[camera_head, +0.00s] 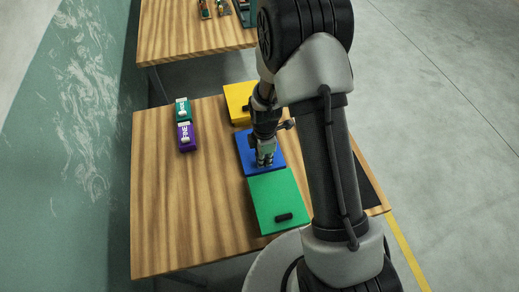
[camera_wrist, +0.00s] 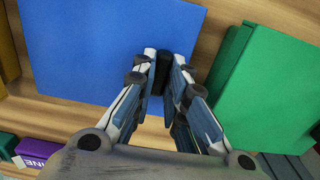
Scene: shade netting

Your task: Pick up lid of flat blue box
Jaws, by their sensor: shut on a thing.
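The flat blue box (camera_head: 249,151) lies on the wooden table between a yellow box and a green box. Its blue lid (camera_wrist: 95,45) fills much of the wrist view, with a black handle (camera_wrist: 164,68) near the edge by my gripper. My gripper (camera_head: 266,162) is over the lid in the head view. In the wrist view my gripper (camera_wrist: 165,75) has its fingers on both sides of the black handle, shut on it. I cannot tell whether the lid is raised off the box.
A green box (camera_head: 275,200) with a black handle sits close to the blue one. A yellow box (camera_head: 240,100) is on the far side. Teal (camera_head: 182,109) and purple (camera_head: 186,137) small items stand at the left. The table's left front (camera_head: 180,220) is clear.

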